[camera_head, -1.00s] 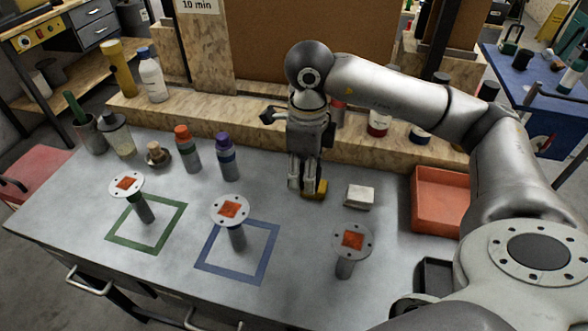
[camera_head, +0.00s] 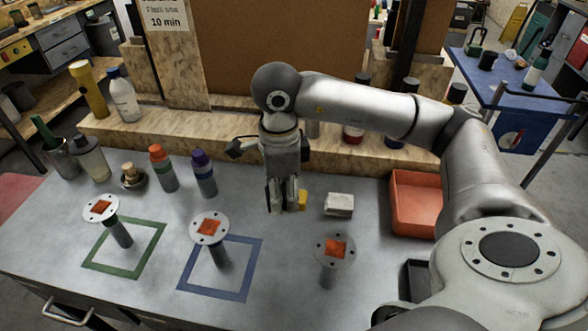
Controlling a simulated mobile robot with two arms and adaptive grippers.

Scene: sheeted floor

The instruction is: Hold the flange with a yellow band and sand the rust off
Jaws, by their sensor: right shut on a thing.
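Three grey flanges on stems stand on the grey table, each with a square rust patch on its disc: the left flange (camera_head: 91,211) at the green outline, the middle flange (camera_head: 199,223) at the blue outline, and the right flange (camera_head: 326,258). I cannot make out a yellow band on any of them. My right gripper (camera_head: 286,208) points down behind the flanges, shut on a small yellow block (camera_head: 302,200) that its fingers partly hide. The block is at or near the table surface. My left gripper is out of view.
A whitish block (camera_head: 338,204) lies right of the gripper, and an orange tray (camera_head: 415,222) is further right. Orange-capped (camera_head: 163,173) and purple-capped (camera_head: 204,178) bottles stand at the back left. A wooden ledge (camera_head: 225,137) runs behind. My right arm spans the right side.

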